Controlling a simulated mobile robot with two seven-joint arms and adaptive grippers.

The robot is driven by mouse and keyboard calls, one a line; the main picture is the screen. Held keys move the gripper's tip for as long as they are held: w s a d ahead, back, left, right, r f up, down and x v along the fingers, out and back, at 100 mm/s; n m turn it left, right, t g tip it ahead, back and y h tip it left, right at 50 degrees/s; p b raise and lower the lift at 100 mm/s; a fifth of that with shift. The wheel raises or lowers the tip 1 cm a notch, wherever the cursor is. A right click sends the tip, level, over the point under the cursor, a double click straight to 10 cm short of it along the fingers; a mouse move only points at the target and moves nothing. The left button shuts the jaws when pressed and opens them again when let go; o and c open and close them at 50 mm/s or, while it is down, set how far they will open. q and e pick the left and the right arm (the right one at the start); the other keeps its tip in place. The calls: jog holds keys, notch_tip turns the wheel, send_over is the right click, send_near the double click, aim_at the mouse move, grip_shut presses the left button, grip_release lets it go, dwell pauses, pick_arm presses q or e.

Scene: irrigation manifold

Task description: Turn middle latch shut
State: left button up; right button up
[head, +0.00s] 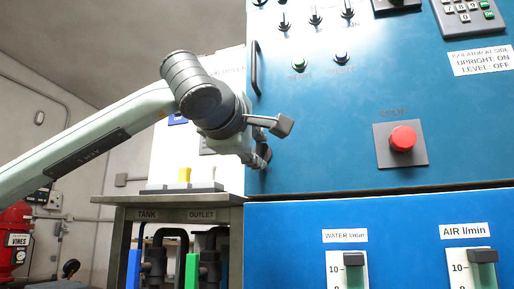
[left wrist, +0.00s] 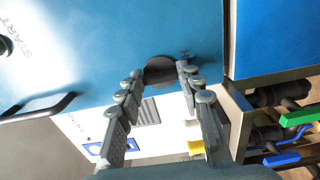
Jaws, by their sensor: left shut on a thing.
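A dark round latch (left wrist: 160,70) sits on the blue cabinet face near its edge. In the left wrist view it lies between the two fingertips of my left gripper (left wrist: 160,75), which is shut on it. In the head view my left gripper (head: 270,142) is at the left edge of the upper blue cabinet (head: 325,135), and the latch is mostly hidden behind the fingers. The latch's exact turn angle cannot be told. My right gripper is in neither view.
A red stop button (head: 403,139) stands out to the right of the gripper. A black handle (head: 255,68) is just above it. Below left is a bench (head: 175,200) with pipes and green and blue levers. A red tank (head: 15,240) stands far left.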

pick_arm(q)
jog(key=o, duration=1.2)
jog(key=shift+c, duration=0.2)
